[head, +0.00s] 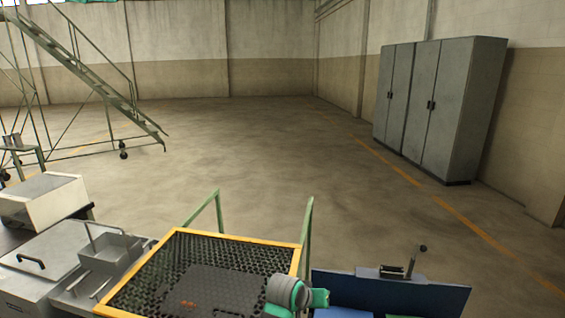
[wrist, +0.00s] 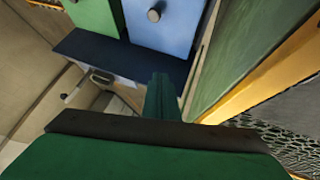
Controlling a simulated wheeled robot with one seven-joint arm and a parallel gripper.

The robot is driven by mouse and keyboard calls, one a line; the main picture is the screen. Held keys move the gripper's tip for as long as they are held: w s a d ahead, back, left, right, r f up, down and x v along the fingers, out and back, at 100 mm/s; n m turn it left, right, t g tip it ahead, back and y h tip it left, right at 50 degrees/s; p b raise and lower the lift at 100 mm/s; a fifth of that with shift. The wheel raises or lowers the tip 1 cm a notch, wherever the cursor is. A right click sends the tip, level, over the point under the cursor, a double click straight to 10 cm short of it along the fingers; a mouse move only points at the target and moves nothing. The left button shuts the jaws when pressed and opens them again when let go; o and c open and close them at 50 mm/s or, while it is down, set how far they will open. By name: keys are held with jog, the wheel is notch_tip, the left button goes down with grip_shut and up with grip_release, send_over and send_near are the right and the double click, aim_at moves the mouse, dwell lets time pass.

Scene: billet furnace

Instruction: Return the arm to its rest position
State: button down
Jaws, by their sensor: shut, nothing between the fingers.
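My gripper (wrist: 163,82) shows in the wrist view as dark green fingers closed together, with nothing between them. The fingers point toward a dark blue ledge and a light blue panel (wrist: 165,22) with a round knob. A green panel (wrist: 93,15) is beside it on the left. In the head view, a grey and teal piece, which looks like part of my arm, shows at the bottom, over the right side of the yellow-framed mesh basket (head: 240,238). The fingers cannot be made out there.
The mesh basket has green posts behind it. A dark blue board (head: 440,297) with a lever stands right of it. A grey bench unit with a tray (head: 108,258) is on the left. Grey cabinets (head: 440,108) and stairs (head: 110,85) stand farther back. The middle floor is clear.

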jog(key=s+d+f+n+t+h, duration=0.2)
jog(key=s+d+f+t, duration=0.1)
jog(key=s+d+f, duration=0.45)
jog(key=s+a+f+n+t+y, duration=0.15)
jog(key=s+f, duration=0.25)
jog(key=s, duration=0.4)
jog(key=s+a+f+n+t+y, duration=0.1)
jog(key=s+a+f+n+t, duration=0.1)
jog(key=s+f, duration=0.35)
jog(key=s+a+r+y, duration=0.1)
jog(key=s+a, duration=0.2)
jog(key=s, duration=0.4)
jog(key=s+a+r+t+y, duration=0.1)
jog(key=s+a, duration=0.1)
jog(key=s, duration=0.5)
jog(key=s+a+r+y, duration=0.1)
jog(key=s+a+y, duration=0.15)
jog(key=s, duration=0.35)
jog(key=s+a+r+m, duration=0.1)
jog(key=s+a+r, duration=0.2)
jog(key=s, duration=0.3)
jog(key=s+a+r+m+t, duration=0.1)
jog(key=s+a+r+m, duration=0.1)
jog(key=s+a+r, duration=0.2)
jog(key=shift+s+r, duration=0.9)
jog(key=shift+s, duration=0.1)
jog(key=shift+t, duration=0.25)
